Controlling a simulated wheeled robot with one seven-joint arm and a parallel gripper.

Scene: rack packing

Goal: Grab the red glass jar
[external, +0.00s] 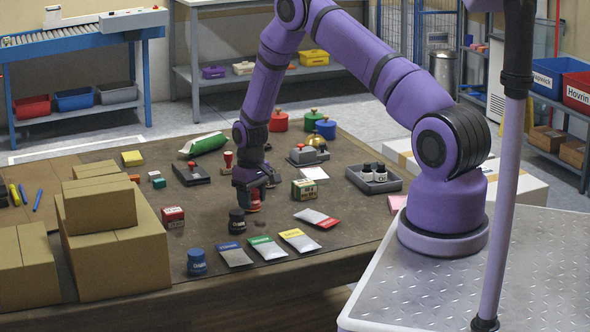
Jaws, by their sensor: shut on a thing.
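The red glass jar (253,206) is upright, low over or on the brown table near its middle. My gripper (252,189) points down and is shut on it from above, hiding its top. I cannot tell whether the jar's base touches the table. A black jar (238,222) stands just in front and to the left of it. A blue jar (197,263) stands farther forward near the table's front edge.
Green-and-white box (305,189) stands close right of my gripper. Several packets lie in front, including a yellow one (299,240). A red box (173,217) and stacked cardboard cartons (110,245) are left.

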